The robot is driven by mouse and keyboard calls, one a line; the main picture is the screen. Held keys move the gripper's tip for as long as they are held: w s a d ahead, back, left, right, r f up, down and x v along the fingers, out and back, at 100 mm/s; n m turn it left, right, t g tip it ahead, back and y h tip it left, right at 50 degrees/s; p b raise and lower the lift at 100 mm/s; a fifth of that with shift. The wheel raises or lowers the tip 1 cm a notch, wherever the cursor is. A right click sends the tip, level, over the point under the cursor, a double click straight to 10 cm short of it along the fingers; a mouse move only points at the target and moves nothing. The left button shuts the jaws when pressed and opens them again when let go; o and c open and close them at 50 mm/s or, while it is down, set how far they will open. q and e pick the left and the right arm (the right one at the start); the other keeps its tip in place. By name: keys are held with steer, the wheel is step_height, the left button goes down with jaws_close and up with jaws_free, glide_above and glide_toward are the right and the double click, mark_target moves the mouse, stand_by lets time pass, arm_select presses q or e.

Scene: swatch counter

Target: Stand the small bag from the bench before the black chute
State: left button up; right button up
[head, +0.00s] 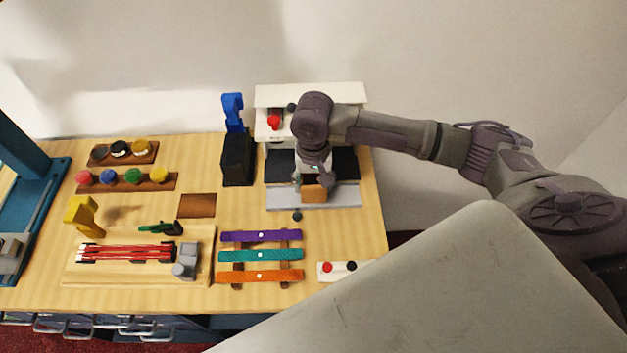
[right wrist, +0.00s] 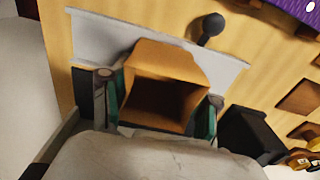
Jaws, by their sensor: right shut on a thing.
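The small bag (head: 314,193) is brown and box-shaped. In the right wrist view its open mouth (right wrist: 165,90) faces the camera, with a dark inside. My right gripper (head: 312,181) is shut on it, one finger on each side; the fingers also show in the right wrist view (right wrist: 160,100). The bag is over the grey plate (head: 342,197) at the front of a white machine (head: 340,95). I cannot tell whether its base touches the plate. A wide black surface (head: 281,166), seemingly the black chute, lies just behind, partly hidden by my right arm. My left gripper is out of view.
A black box (head: 237,160) with a blue part (head: 233,110) behind stands left of the machine. A round dark knob (head: 297,216) is close in front of the plate. A brown pad (head: 198,205) lies on the bench.

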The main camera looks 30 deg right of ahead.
steer(key=shift+f, duration=0.35)
steer(key=o, duration=0.8)
steer(key=shift+r, duration=0.1)
step_height(320, 180, up, 12)
steer(key=shift+f, duration=0.1)
stand_by(0.7)
